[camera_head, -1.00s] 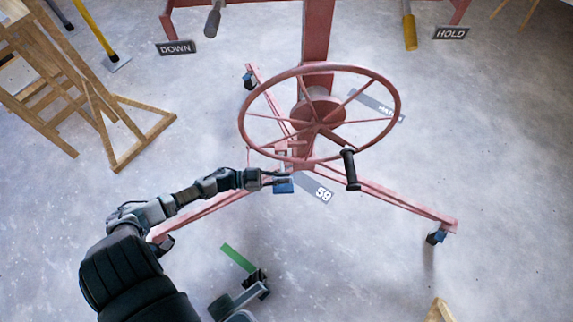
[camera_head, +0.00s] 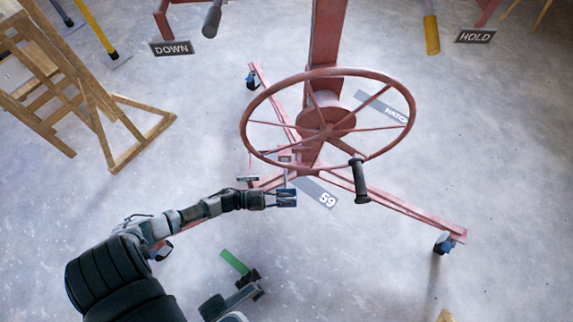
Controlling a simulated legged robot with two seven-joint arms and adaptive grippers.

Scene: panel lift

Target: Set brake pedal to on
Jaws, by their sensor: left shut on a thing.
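The brake pedal (camera_head: 287,198) is a small dark blue plate on a thin stem at the foot of the red panel lift (camera_head: 327,40), below the large wheel. My left gripper (camera_head: 278,199) reaches in from the lower left and is shut on the pedal's left side. The fingers are small in the view.
The red wheel (camera_head: 262,82) with its dark handle (camera_head: 359,180) hangs just above the pedal. Red legs on casters (camera_head: 445,243) spread over the floor. A wooden stand (camera_head: 140,140) is at the left. DOWN (camera_head: 172,48) and HOLD (camera_head: 475,37) signs are at the back.

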